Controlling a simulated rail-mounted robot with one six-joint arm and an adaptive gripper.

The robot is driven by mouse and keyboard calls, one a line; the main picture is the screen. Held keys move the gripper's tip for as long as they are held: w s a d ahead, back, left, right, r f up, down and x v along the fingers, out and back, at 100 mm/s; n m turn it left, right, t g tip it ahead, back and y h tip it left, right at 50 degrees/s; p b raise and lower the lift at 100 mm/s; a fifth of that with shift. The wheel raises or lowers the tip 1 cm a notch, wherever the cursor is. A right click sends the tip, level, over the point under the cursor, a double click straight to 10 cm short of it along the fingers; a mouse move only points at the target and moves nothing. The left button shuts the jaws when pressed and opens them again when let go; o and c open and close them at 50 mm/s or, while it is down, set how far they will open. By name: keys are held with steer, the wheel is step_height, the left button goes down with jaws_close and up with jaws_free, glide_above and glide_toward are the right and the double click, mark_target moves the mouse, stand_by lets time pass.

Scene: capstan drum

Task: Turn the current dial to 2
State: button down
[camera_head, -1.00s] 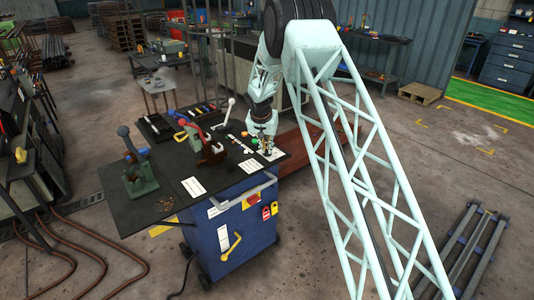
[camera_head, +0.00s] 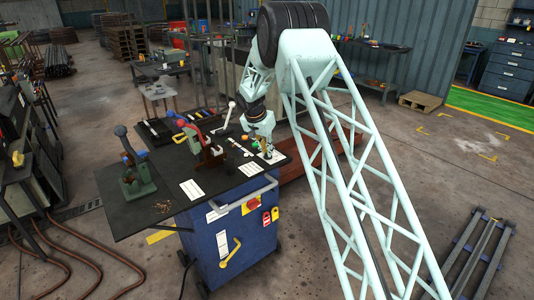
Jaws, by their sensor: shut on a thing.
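My gripper (camera_head: 266,150) points down at the right end of the black bench top (camera_head: 215,190), over a small white panel (camera_head: 275,157). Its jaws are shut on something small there. The current dial itself is hidden by the gripper or too small to make out, so its setting cannot be read.
The blue cabinet (camera_head: 240,235) is below.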

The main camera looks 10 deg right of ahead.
stand_by(0.3)
steer(key=c, duration=2.7)
jaws_free()
steer(key=shift+r, duration=0.1)
steer(key=v, duration=1.1)
steer(key=shift+a+r, duration=0.2)
steer(key=shift+r, duration=0.2)
